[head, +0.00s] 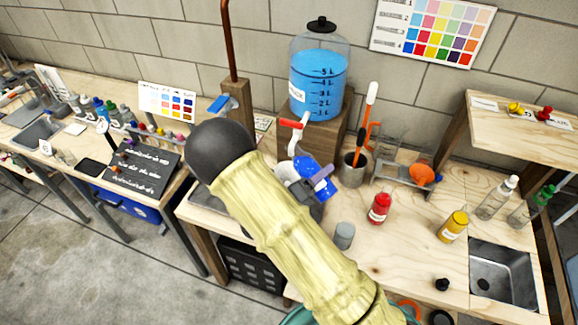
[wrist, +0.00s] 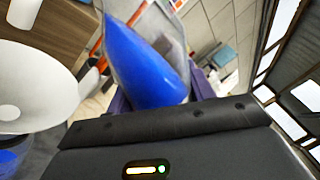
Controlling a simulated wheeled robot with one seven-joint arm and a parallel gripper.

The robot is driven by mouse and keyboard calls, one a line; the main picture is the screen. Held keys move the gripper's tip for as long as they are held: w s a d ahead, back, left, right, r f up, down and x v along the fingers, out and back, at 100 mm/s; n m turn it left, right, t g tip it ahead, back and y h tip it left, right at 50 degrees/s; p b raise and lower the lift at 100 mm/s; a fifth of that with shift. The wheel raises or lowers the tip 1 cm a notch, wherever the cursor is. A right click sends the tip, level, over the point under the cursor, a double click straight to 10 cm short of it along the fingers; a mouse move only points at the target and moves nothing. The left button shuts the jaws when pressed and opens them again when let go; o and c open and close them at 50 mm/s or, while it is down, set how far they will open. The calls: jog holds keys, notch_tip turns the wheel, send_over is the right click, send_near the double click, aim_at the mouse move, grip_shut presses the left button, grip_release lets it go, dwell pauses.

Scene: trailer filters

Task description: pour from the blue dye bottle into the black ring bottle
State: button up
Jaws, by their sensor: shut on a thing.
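My gripper (head: 306,188) is shut on the blue dye bottle (head: 322,172), above the bench in front of the large blue jug. The bottle is tilted, and my arm hides part of it. In the wrist view the blue bottle (wrist: 148,68) fills the space between the purple fingers of my gripper (wrist: 165,95). I cannot make out a bottle with a black ring for certain. A small grey container (head: 344,235) stands upright on the bench, below and right of my gripper; its details are too small to tell.
The blue jug (head: 318,80) stands on a wooden block, its red-handled tap close to my gripper. A red bottle (head: 379,208), a yellow bottle (head: 453,226) and two clear bottles stand right, near the sink (head: 503,275). A grey cup (head: 354,172) holds tools.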

jog(key=shift+s+d+f+n, duration=0.1)
jog(key=shift+f+n, duration=0.25)
jog(key=shift+n, duration=0.15)
dwell(0.8)
jog(key=shift+s+d+r+n+t, duration=0.15)
jog(key=shift+n+t, duration=0.25)
jog(key=shift+n, duration=0.6)
dwell(1.5)
jog(key=shift+s+d+r+n+p, duration=0.15)
jog(key=shift+r+n+p, duration=0.5)
jog(key=shift+p, duration=0.65)
dwell(0.4)
jog(key=f+m+b, duration=0.1)
jog(key=b, duration=0.2)
jog(key=shift+f, duration=0.4)
jog(key=shift+w+a+r+m, duration=0.1)
jog(key=shift+w+a+m, duration=0.2)
jog(key=shift+m, duration=0.65)
jog(key=shift+w+r+m+g, duration=0.1)
jog(key=shift+r+m+g, duration=0.3)
jog(key=shift+r+m, duration=0.1)
jog(key=shift+f, duration=0.1)
jog(key=shift+a, duration=0.1)
